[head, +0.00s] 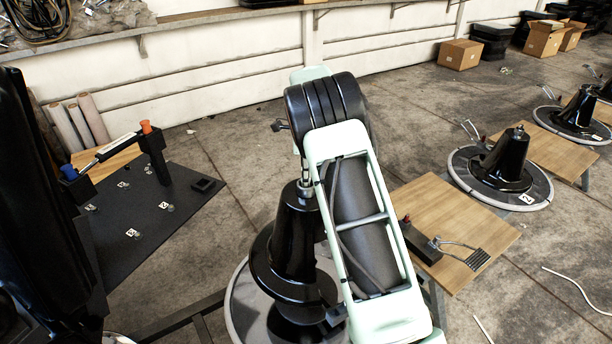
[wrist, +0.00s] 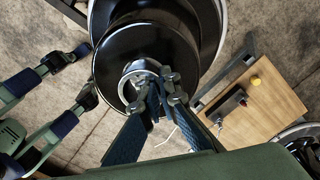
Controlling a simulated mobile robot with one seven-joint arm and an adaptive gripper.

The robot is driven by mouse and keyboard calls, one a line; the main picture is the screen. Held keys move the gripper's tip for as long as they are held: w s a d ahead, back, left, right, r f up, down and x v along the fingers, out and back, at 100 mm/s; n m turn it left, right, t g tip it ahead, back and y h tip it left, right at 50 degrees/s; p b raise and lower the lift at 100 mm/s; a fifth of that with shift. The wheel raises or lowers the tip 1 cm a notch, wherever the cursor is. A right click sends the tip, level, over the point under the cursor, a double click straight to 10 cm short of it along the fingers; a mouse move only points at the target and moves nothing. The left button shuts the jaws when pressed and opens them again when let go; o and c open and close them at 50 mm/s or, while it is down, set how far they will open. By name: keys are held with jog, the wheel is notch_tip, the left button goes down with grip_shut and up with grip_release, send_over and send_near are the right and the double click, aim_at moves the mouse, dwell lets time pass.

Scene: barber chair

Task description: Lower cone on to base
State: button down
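The black cone (head: 292,235) with its flared lower rim stands upright in the head view, left of my arm. In the wrist view the cone (wrist: 118,62) is seen from above, with a pale ring at its top. Below the cone is the round base, with a grey rim (head: 238,305) and a black raised middle (head: 292,322); a dark gap shows between flare and base. My gripper (wrist: 152,84) has its blue fingers closed together at the cone's top. In the head view, my arm hides most of the gripper and the base's right side.
A black board (head: 150,225) with small fittings and an upright post lies left. A wooden board (head: 455,225) with a black box and wire footrest (head: 460,252) is right. Finished-looking cone assemblies (head: 505,165) stand further right. Open concrete floor lies behind.

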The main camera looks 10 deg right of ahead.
jog(key=shift+f+b, duration=6.4)
jog(key=shift+f, duration=5.95)
jog(key=shift+s+f+b, duration=0.35)
jog(key=shift+f+b, duration=0.05)
jog(key=shift+f, duration=0.4)
jog(key=c, duration=2.1)
grip_release()
jog(key=shift+f, duration=0.15)
jog(key=shift+w+r+p, duration=0.2)
jog(key=shift+r+p, duration=0.55)
jog(key=shift+r, duration=0.4)
jog(key=shift+r+p, duration=1.7)
jog(key=shift+r, duration=1.9)
jog(key=shift+w, duration=0.1)
